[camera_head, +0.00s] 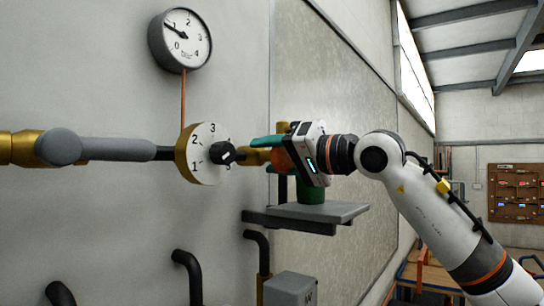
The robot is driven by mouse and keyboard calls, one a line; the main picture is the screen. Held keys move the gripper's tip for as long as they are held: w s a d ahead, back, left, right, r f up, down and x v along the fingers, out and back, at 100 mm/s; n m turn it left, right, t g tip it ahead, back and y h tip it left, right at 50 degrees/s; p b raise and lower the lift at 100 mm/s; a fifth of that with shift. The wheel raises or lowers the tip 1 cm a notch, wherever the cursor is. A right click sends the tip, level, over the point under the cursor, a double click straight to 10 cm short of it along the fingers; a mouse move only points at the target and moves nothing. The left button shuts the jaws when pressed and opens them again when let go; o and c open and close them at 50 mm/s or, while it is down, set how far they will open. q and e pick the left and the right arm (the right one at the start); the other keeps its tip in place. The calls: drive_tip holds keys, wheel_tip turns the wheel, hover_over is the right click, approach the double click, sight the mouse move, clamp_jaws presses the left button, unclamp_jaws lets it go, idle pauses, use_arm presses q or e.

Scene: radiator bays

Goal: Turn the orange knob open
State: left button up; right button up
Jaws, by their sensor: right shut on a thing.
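The orange knob (281,160) shows only in part, between and behind the fingers of my right gripper. My right gripper (268,150) comes in from the right and is shut on the orange knob. One teal finger lies along the top of it, and the rest of the grip is hidden by the gripper body. Left of the knob, a brass fitting leads to a round brass-rimmed dial (207,170) with a white numbered face and a dark pointer (223,153) in front. My left gripper is not in view.
A pressure gauge (186,40) hangs above, its needle near 1. A grey pipe (110,149) runs left from the dial. A grey shelf (325,212) below my gripper holds a green cylinder (311,191). Dark bent pipes and a grey box (290,288) stand lower down.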

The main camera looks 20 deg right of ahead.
drive_tip(key=shift+w+a+f, duration=0.1)
drive_tip(key=shift+f, duration=0.2)
drive_tip(key=o, duration=0.8)
drive_tip(key=shift+c, duration=0.2)
drive_tip(key=shift+o, duration=1.2)
drive_tip(key=shift+r, duration=0.2)
drive_tip(key=b+v, duration=0.5)
drive_tip(key=v, duration=0.7)
